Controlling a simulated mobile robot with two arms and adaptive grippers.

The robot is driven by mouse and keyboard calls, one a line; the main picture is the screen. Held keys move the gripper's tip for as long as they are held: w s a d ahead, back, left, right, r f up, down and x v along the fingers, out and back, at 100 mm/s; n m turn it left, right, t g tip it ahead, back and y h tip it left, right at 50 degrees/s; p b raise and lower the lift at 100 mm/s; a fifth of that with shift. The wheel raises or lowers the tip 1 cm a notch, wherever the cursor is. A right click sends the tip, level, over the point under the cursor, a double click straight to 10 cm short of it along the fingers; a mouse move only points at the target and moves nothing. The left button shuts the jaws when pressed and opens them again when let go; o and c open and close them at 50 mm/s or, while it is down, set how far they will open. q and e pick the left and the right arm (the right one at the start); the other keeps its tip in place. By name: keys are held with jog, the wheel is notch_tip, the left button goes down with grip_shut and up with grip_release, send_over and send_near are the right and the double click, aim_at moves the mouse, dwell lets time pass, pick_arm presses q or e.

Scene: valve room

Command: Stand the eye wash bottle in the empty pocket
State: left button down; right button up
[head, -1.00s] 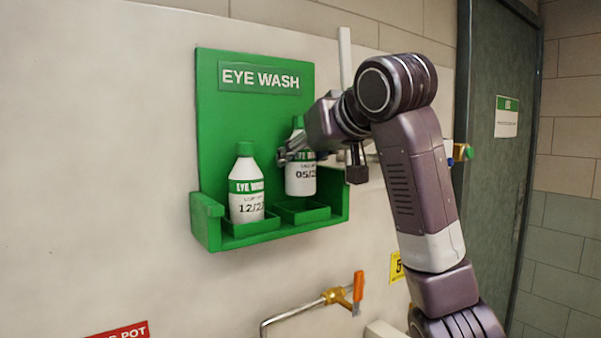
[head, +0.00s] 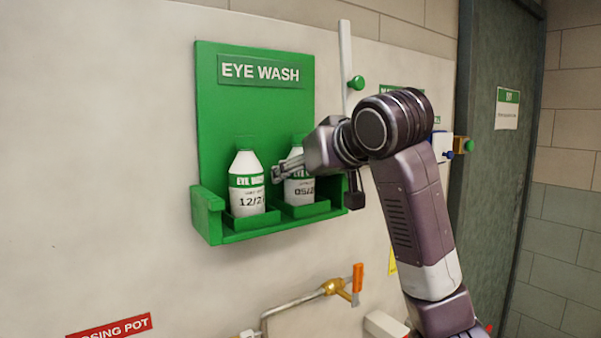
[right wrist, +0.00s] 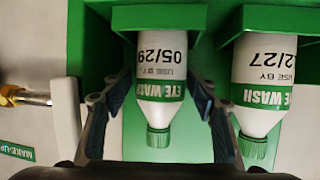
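The eye wash bottle marked 05/29 (head: 298,187) is white with a green cap and stands upright in the right pocket (head: 304,210) of the green eye wash holder (head: 218,120). My right gripper (head: 287,172) is at this bottle, one finger on each side. A second bottle, marked 12/27 (head: 246,182), stands in the left pocket (head: 250,221). My left gripper is out of view.
The second bottle (right wrist: 262,85) is close beside one finger in the right wrist view. A pipe with an orange-handled valve (head: 357,280) is below the holder. A pale vertical bar (head: 345,65) and a green knob (head: 357,82) are to its right.

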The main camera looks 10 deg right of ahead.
jog(key=shift+r, duration=0.3)
jog(key=shift+s, duration=0.3)
jog(key=b+v, duration=0.2)
jog(key=v, duration=0.9)
jog(key=shift+s+d+b, duration=0.15)
jog(key=shift+s+b, duration=0.05)
jog(key=shift+b, duration=0.1)
